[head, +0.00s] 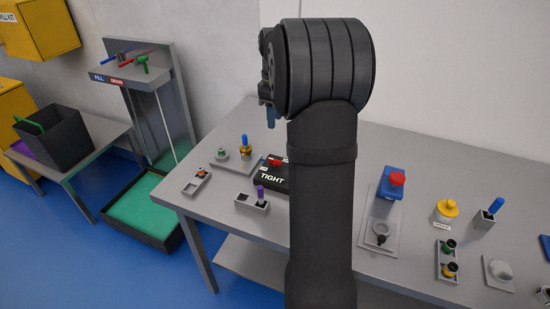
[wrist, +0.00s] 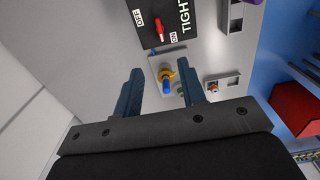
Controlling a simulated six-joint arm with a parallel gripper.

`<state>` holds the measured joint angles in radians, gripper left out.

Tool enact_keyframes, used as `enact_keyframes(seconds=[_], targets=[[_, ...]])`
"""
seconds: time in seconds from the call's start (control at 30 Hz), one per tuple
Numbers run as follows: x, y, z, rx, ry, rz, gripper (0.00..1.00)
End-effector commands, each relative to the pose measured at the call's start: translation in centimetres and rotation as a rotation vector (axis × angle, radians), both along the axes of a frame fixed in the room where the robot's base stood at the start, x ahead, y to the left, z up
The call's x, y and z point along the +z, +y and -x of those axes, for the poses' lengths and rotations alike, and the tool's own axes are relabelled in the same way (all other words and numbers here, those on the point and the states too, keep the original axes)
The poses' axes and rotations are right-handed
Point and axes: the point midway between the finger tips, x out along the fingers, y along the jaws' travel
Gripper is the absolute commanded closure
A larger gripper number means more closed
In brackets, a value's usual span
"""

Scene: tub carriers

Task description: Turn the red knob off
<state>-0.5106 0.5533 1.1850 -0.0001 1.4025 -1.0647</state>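The red knob (wrist: 159,29) sits on a black plate (wrist: 180,13) marked OFF, ON and TIGHT. Its bar seems to lie with its lower end nearer ON in the wrist view. In the head view the knob (head: 275,162) and the plate (head: 272,178) are on the table, partly hidden behind my arm. My gripper (wrist: 160,68) is open, its two dark blue fingers wide apart with nothing held. The knob is beyond the fingertips, apart from them. In the head view my gripper (head: 267,112) is high above the table and mostly hidden by my wrist.
A blue peg in a yellow collar (wrist: 167,80) shows between the fingers, farther off; it stands beside the plate (head: 245,146). A purple-topped holder (head: 258,202) is in front of the plate. A blue block with a red button (head: 392,184) is right of my arm.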

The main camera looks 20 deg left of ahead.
Motion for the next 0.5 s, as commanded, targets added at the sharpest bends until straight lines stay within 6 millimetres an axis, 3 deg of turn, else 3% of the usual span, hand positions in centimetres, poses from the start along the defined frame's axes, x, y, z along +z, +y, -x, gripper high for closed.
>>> enact_keyframes(seconds=[0.5], targets=[[-10.9, -0.1, 0.1, -0.003, 0.004, 0.002, 0.63]])
